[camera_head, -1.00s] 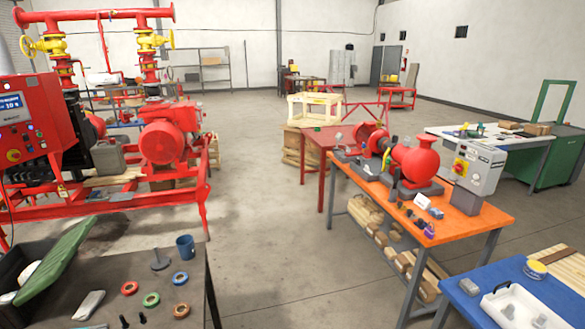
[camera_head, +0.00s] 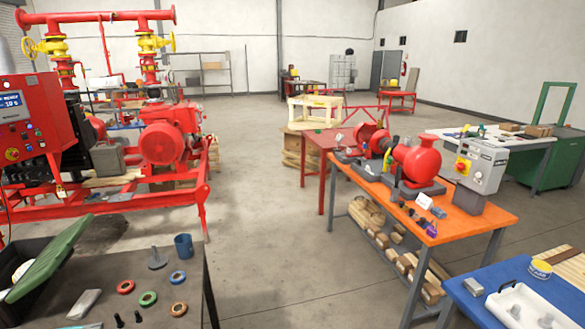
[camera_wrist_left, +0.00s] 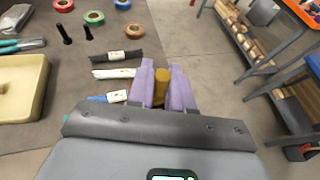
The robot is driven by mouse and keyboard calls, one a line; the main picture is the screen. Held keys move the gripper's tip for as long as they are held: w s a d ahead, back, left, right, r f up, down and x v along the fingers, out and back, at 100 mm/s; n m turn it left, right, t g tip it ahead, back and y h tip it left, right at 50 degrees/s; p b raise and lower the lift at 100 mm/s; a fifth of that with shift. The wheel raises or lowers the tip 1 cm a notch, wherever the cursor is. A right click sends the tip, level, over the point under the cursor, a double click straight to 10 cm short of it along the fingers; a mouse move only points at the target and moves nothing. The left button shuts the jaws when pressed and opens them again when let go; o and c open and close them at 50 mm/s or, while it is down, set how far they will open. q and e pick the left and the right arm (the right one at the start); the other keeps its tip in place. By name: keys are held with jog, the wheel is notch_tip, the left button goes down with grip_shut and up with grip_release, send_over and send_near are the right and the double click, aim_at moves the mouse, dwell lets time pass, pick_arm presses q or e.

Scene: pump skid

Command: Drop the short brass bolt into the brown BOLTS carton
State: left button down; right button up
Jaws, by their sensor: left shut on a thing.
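The short brass bolt (camera_wrist_left: 160,88) is between the purple fingers of my left gripper (camera_wrist_left: 163,78) in the left wrist view. The gripper is shut on it, and the fingers hide part of it. The gripper is near the right edge of the dark table, beside several bundled strips, with floor showing beyond. Neither gripper shows in the head view. I cannot make out a brown carton marked BOLTS in either view.
The dark table (camera_head: 215,307) holds coloured tape rings, two black bolts (camera_wrist_left: 63,34), a blue mug (camera_head: 184,246) and a beige tray (camera_wrist_left: 22,92). An orange bench (camera_head: 460,232) with a red pump and a blue table (camera_head: 470,307) stand right. Open floor lies between.

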pick_arm(q)
jog(key=c, duration=0.9)
grip_release()
jog(key=shift+c, duration=0.2)
jog(key=v, duration=1)
jog(key=shift+s+r, duration=0.2)
jog(key=shift+s, duration=0.15)
